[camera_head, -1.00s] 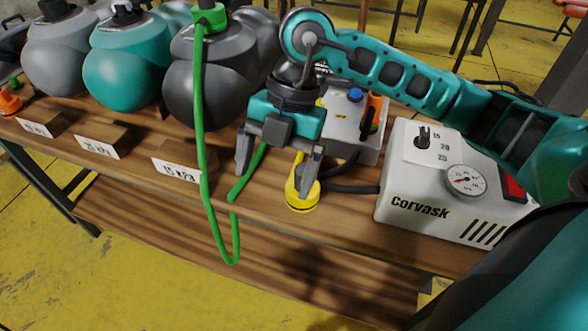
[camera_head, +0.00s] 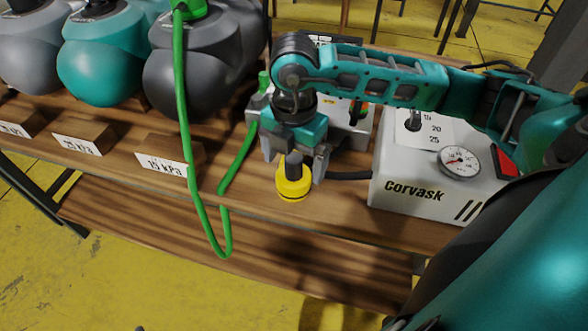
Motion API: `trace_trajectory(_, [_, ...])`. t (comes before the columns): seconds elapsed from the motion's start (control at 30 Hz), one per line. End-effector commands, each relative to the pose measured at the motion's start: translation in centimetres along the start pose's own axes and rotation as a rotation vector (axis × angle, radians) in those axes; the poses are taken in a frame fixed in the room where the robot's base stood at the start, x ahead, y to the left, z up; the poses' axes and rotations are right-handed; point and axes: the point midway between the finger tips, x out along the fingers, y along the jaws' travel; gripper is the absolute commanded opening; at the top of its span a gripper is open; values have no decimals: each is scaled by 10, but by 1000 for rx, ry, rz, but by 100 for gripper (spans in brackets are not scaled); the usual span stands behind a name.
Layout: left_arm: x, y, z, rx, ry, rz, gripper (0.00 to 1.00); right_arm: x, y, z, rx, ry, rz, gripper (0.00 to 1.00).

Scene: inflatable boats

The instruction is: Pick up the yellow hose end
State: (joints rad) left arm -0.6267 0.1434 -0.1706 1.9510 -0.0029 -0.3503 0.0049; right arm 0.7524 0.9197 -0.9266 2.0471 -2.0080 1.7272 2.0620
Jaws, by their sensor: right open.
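The yellow hose end (camera_head: 293,190) is a round yellow cap with a dark upright stem, standing near the front edge of the wooden bench (camera_head: 262,215). My right gripper (camera_head: 293,168) reaches down over it from the right. Its jaws are open, with one finger to the left and one to the right of the dark stem. I cannot tell whether a finger touches the stem. The gripper body hides the stem's top. My left gripper is out of view.
A green hose (camera_head: 188,110) hangs in a loop over the bench edge, left of the gripper. The white Corvask pump box (camera_head: 395,188) stands close on the right. Grey and teal inflated boats (camera_head: 100,60) and a 15 kPa sign (camera_head: 165,163) are at left.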

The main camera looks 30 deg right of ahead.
Motion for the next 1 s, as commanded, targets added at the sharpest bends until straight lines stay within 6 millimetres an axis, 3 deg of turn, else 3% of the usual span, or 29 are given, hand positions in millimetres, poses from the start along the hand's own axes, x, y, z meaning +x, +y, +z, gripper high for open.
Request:
trace_trajectory(0.2, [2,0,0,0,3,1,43,26,-1,0,1,0,-1,96])
trace_trajectory(0.47, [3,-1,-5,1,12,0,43,27,-1,0,0,1,0,95])
trace_trajectory(1.0, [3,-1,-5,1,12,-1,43,26,0,0,0,1,1,43])
